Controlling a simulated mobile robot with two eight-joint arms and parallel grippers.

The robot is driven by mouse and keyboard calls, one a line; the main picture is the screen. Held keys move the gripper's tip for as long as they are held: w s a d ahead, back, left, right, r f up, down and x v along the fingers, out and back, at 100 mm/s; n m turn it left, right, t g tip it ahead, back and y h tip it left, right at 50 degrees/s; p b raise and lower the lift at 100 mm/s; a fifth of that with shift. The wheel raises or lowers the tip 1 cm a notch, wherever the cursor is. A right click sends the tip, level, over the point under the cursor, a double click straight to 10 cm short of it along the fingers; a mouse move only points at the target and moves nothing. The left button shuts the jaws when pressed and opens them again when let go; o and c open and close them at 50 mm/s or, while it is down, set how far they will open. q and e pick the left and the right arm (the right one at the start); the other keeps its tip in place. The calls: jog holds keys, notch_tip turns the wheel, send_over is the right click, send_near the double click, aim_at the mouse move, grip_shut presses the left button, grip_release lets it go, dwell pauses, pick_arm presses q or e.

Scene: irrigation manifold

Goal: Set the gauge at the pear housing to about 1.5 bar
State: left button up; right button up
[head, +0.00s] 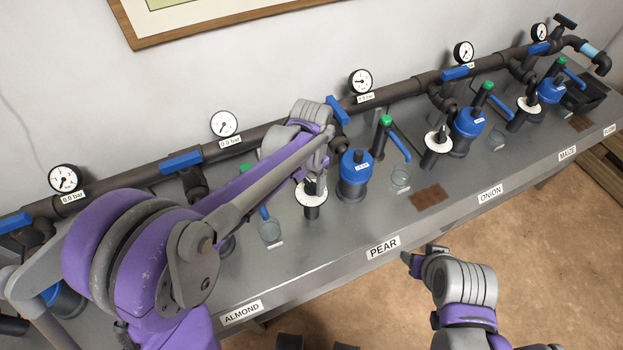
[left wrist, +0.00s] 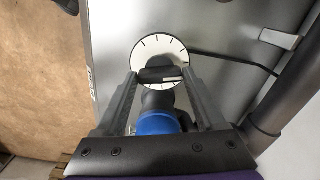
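The pear housing (head: 357,175) is a blue canister on the grey bench behind the PEAR label (head: 383,247). Left of it stands a black knob on a white dial (head: 304,197), mostly hidden by my left arm. The gauge (head: 360,81) above the housing has a white face; its needle is too small to read surely. My left gripper (head: 318,181) is down at the dial. In the left wrist view, its fingers (left wrist: 160,76) stand apart on either side of the black knob (left wrist: 157,75); contact is unclear. My right gripper (head: 412,262) is in front of the bench; its fingers are unclear.
A dark pipe (head: 420,83) with blue levers and other gauges runs along the wall. A green-topped valve (head: 385,121), a glass cup (head: 400,178) and a brown patch (head: 429,197) are near the pear housing. The onion housing (head: 468,125) stands to the right.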

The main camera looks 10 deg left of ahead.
aim_at(311, 183)
pick_arm(q)
jog(key=c, duration=0.8)
jog(key=shift+f+m+b, duration=0.1)
jog(key=shift+m+b, duration=0.35)
jog(key=shift+m, duration=0.55)
jog(key=shift+c, duration=0.2)
jog(key=m, duration=0.3)
jog(key=shift+m+b, duration=0.3)
jog(key=shift+b, duration=0.05)
pick_arm(e)
jog(key=shift+s+f, duration=0.25)
jog(key=shift+f, duration=0.35)
jog(key=shift+s+f, duration=0.25)
jog(key=shift+f, duration=0.3)
pick_arm(q)
jog(key=o, duration=1.4)
jog(key=shift+r, duration=0.2)
notch_tip(311, 183, up, 11)
jog(key=shift+f+p, duration=0.15)
jog(key=shift+p, duration=0.15)
pick_arm(e)
jog(key=shift+w+r, duration=0.2)
jog(key=shift+r, duration=0.25)
